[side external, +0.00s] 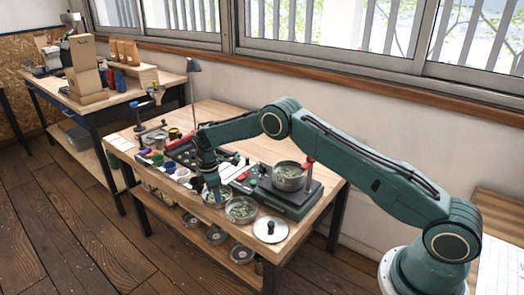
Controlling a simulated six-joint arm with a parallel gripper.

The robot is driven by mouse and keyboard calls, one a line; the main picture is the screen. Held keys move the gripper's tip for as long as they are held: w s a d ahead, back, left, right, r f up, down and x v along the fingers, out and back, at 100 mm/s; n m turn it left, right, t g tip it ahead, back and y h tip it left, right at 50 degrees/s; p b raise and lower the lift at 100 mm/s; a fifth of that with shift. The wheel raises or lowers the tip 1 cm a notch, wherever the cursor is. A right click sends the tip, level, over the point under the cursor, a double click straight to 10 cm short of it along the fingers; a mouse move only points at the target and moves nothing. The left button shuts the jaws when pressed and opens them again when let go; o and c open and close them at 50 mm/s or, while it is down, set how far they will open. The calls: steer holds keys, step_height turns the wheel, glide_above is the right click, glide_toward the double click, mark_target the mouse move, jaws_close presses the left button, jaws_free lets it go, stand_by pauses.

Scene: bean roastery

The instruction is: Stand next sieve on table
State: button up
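The wooden table (312,230) stands in the middle of the view. A round metal sieve (241,211) with green contents sits near its front edge. Another round sieve (208,202) with green contents is partly hidden beneath my gripper. My gripper (213,195) points down at this sieve; I cannot tell whether its fingers touch it, or whether they are open or shut. Several similar round metal items (215,236) stand on the lower shelf.
The dark green device (290,204) fills the table's right part. A dark tray (185,153), a lamp (194,68) and small coloured cups (158,159) crowd the left.

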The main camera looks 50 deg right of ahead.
step_height(320, 180, up, 8)
steer(key=shift+w+a+r, duration=0.2)
steer(key=shift+a+r, duration=0.05)
steer(key=shift+a, duration=0.2)
steer(key=shift+r, duration=0.1)
stand_by(0.4)
steer(key=s+r+m+t, duration=0.2)
steer(key=s+r+m, duration=0.1)
steer(key=s+r, duration=0.75)
steer(key=s+r+m+t, duration=0.15)
steer(key=s+r, duration=0.55)
steer(key=r, duration=0.7)
steer(key=s+a+m+t+y, duration=0.1)
steer(key=s+m, duration=0.6)
steer(key=s, duration=2)
steer(key=shift+a+f+t, duration=0.2)
steer(key=shift+f+t, duration=0.1)
steer(key=shift+t, duration=0.55)
